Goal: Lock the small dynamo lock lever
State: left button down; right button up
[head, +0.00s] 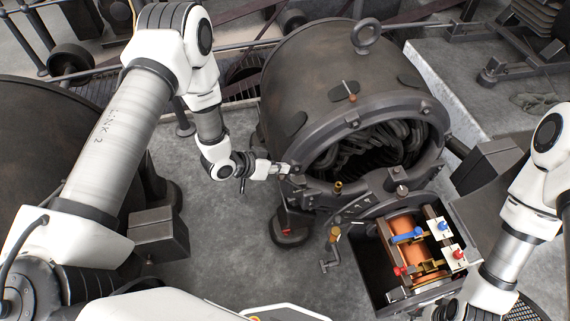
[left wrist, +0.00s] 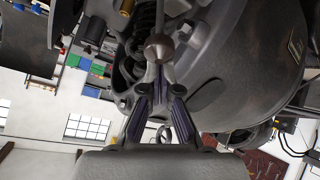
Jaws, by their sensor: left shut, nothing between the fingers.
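The dynamo (head: 330,70) is a large dark drum with its round front open on black coils. My left gripper (head: 287,169) is at the left side of its front rim, fingers shut and empty. In the left wrist view, the fingertips (left wrist: 159,76) are just below a dull round knob (left wrist: 159,47), which looks like a lever's end; I cannot tell whether they touch it. A small lever with an orange knob (head: 351,88) sits on top of the drum. I cannot tell for sure which is the lock lever. My right gripper is partly visible at the bottom edge (head: 442,311), its fingers unclear.
A crank handle (head: 331,243) and a brass knob (head: 338,187) are below the dynamo's opening. An open box with a copper coil (head: 405,245) and red and blue knobs stands at the lower right. Another dark drum (head: 50,140) is at the left. Grey floor (head: 240,240) lies clear between.

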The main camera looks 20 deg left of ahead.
pick_arm(q)
jog(key=shift+s+a+f, duration=0.3)
jog(key=shift+a, duration=0.05)
jog(key=shift+d, duration=0.1)
